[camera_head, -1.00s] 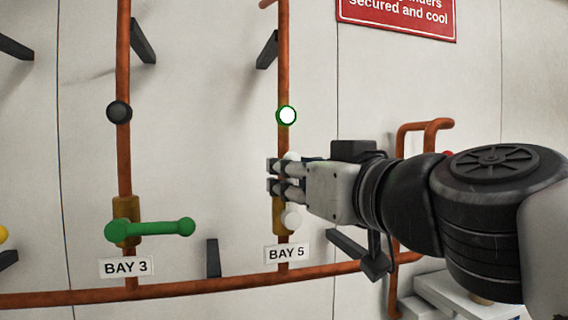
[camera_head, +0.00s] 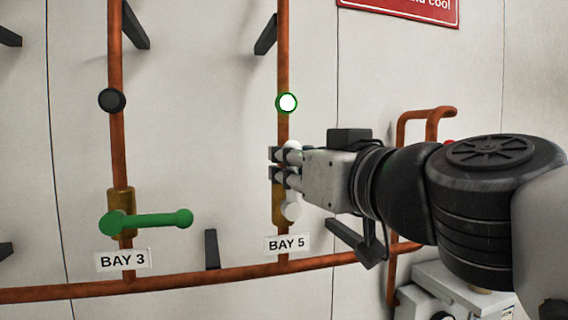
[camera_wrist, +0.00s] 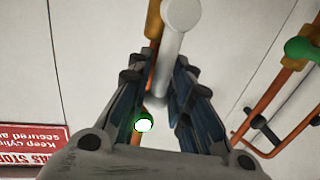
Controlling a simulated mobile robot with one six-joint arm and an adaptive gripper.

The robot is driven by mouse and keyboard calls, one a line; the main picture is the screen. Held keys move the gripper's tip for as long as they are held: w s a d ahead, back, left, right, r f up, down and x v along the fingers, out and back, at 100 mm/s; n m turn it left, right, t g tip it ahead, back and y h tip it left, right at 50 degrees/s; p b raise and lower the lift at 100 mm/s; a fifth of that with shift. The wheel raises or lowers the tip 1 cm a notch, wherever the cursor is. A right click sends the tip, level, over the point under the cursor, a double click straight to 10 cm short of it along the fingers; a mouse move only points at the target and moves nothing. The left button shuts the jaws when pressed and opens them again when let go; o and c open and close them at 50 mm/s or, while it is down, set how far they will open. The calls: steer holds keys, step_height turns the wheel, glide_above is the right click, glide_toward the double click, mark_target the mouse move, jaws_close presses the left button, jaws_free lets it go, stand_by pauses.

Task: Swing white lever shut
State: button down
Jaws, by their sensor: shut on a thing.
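The white lever (camera_head: 291,211) is on the brass valve body (camera_head: 279,203) of the BAY 5 pipe. Its round hub shows below my gripper and its knob shows just above, so it stands upright along the pipe. My gripper (camera_head: 277,164) comes in from the right and is shut around the lever's upper part. In the wrist view the white lever (camera_wrist: 170,45) runs down between the two dark fingers of my gripper (camera_wrist: 157,85). The fingers hide part of the handle.
A round lamp (camera_head: 287,103) above the valve glows white with a green rim. The green lever (camera_head: 150,220) at BAY 3 lies crosswise to its pipe, under a dark lamp (camera_head: 112,101). Dark brackets (camera_head: 211,249) jut from the wall. A red sign (camera_head: 405,10) hangs upper right.

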steer(key=shift+w+d+f+b, duration=0.1)
steer(key=shift+b, duration=0.45)
steer(key=w+d+f+m+t+h+b, duration=0.1)
steer(key=d+f+m+b, duration=0.2)
steer(key=m+b, duration=0.5)
steer(key=d+f+m+t+h+b, duration=0.1)
steer(key=d+f+m+t+b, duration=0.1)
steer(key=m+b, duration=0.6)
steer(key=shift+w+d+f+m+h, duration=0.35)
steer(key=shift+d+f+m, duration=0.25)
steer(key=shift+m, duration=1.5)
steer(key=shift+a+f, duration=0.1)
steer(key=shift+f, duration=0.1)
steer(key=c, duration=1.6)
jaws_free()
steer(key=shift+s, duration=0.15)
